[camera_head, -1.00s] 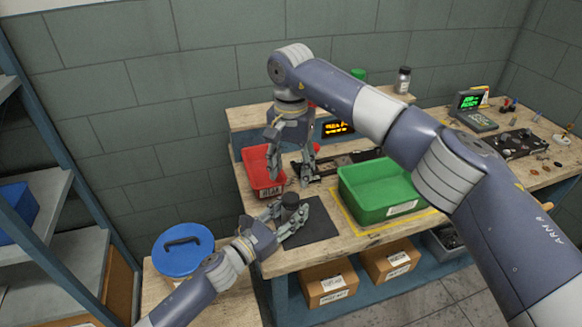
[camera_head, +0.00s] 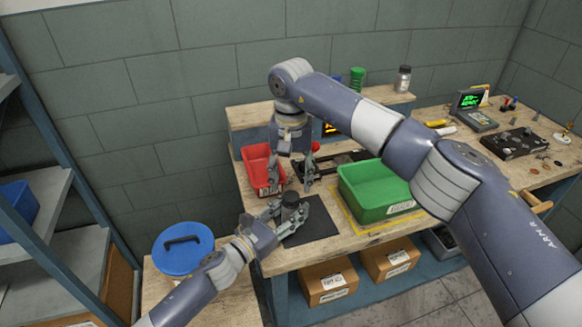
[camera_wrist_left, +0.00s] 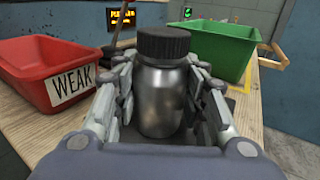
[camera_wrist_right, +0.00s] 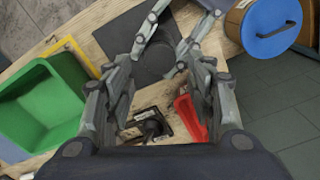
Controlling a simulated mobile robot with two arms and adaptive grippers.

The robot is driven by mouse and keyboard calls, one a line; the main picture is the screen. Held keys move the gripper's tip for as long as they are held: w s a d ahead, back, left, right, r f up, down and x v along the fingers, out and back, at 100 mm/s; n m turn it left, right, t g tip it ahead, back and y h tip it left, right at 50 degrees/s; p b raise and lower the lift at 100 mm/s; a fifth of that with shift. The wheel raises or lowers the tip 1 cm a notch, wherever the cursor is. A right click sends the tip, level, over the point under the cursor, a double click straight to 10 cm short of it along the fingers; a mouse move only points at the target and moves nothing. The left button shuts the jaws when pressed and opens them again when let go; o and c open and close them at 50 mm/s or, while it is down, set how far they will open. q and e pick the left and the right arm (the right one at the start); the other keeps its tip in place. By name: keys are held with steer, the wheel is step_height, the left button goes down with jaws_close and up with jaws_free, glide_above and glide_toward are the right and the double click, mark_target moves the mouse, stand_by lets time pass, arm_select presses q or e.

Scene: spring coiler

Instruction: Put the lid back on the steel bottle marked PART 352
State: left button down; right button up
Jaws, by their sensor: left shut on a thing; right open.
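A steel bottle (camera_wrist_left: 162,98) with a black ribbed lid (camera_wrist_left: 163,42) on its top stands upright between the fingers of my left gripper. No marking on it is legible. In the head view its dark top (camera_head: 290,198) shows at the black mat (camera_head: 312,225). My left gripper (camera_head: 279,210) is shut around the bottle's body. Whether the lid is fully seated cannot be told. My right gripper (camera_head: 293,182) is open and empty, pointing down behind the bottle, near the red bin.
A red bin (camera_head: 256,165) marked WEAK is left of the mat, a green bin (camera_head: 375,205) right. A grey bottle with a dark cap (camera_head: 403,80) and a green container (camera_head: 357,78) stand on the back shelf. A blue round lid (camera_head: 183,250) is at lower left.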

mark_target(291, 196)
arm_select(q)
steer(key=shift+f, duration=0.1)
arm_select(e)
steer(key=shift+f, duration=2.55)
steer(key=c, duration=1.1)
